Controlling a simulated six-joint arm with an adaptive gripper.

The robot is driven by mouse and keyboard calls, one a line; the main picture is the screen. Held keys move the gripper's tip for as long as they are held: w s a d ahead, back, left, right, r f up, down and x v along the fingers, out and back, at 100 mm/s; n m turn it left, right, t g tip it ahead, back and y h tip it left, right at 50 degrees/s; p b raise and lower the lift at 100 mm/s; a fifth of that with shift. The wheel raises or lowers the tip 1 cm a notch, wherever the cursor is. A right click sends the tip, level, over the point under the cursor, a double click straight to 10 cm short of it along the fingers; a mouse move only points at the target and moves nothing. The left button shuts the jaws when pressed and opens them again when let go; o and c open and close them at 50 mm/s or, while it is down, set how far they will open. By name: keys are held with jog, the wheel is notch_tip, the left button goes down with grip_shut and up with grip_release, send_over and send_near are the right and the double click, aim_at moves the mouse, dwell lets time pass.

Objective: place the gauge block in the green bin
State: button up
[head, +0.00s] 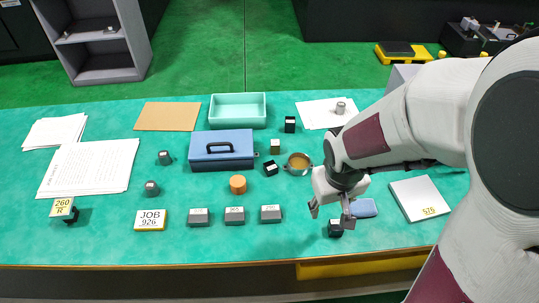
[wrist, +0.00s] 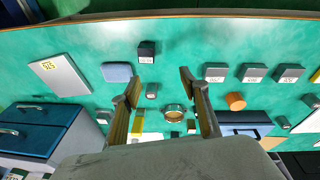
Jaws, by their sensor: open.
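The green bin (head: 238,110) is a pale mint-green open tray at the back middle of the table, and it looks empty. My gripper (head: 330,214) is open above the right front part of the table, fingers pointing down. In the wrist view, a small grey block (wrist: 152,91) lies on the table between the open fingers (wrist: 158,80), apart from them. It may be the gauge block, but I cannot tell surely. In the head view my gripper hides that spot. A black block with a label (head: 334,228) stands just in front of my gripper.
A blue toolbox (head: 222,150) stands directly in front of the bin. A round bowl (head: 299,163), an orange cylinder (head: 238,184), a blue pad (head: 363,208) and several labelled grey blocks (head: 234,216) are around. A white box (head: 419,198) lies at right.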

jog(key=w+a+f, duration=0.1)
jog(key=w+f, duration=0.2)
jog(key=w+a+f+n+t+y, duration=0.1)
jog(key=w+a+f, duration=0.1)
jog(key=w+f, duration=0.1)
jog(key=w+a+f+t, duration=0.1)
jog(key=w+f, duration=0.2)
jog(key=shift+w+a+f+n, duration=0.1)
jog(key=shift+a+f+n, duration=0.05)
jog(key=shift+f+n, duration=0.2)
jog(key=w+a, duration=0.1)
jog(key=w+t+y, duration=0.1)
jog(key=w+a+t, duration=0.1)
jog(key=w, duration=0.1)
jog(key=shift+a+r+n+y, duration=0.2)
jog(key=shift+a+n+y, duration=0.05)
jog(key=shift+a+y, duration=0.1)
jog(key=t+y, duration=0.2)
send_near(271, 168)
jog(key=shift+w+a+f+h, duration=0.15)
jog(key=shift+w+a, duration=0.1)
jog(key=shift+w, duration=0.2)
jog(key=shift+w+a+f+h, duration=0.1)
jog(key=shift+w+a, duration=0.1)
jog(key=shift+w, duration=0.3)
jog(key=shift+x, duration=1.25)
jog(key=shift+f, duration=0.1)
